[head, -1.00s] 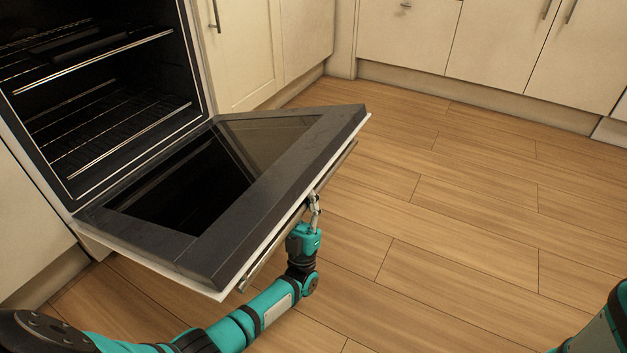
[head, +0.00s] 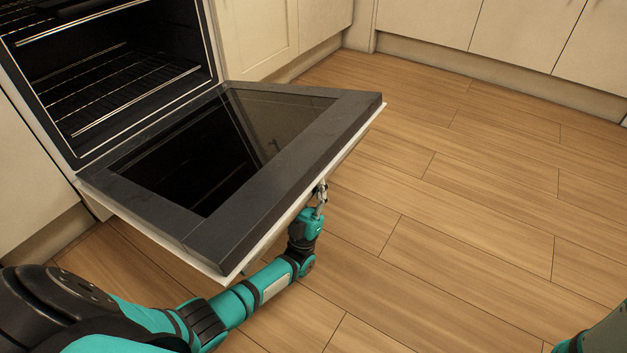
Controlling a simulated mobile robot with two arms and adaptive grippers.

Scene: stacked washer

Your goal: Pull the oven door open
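The oven door (head: 225,232) is hinged down at its lower edge and lies close to level, with its dark glass inner side facing up. The oven (head: 120,75) behind it stands open with its racks in sight. My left gripper (head: 321,190) is at the front edge of the door, at the handle, which is mostly hidden under the edge. Its fingers are small and partly covered, so I cannot tell how far they are closed. My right gripper is out of view; only a part of my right arm shows at the lower right.
Cream cabinets (head: 265,40) stand to the right of the oven, and more cabinets (head: 520,35) line the back. A cream panel (head: 30,180) is left of the oven. The wooden floor (head: 460,220) is clear in front and to the right.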

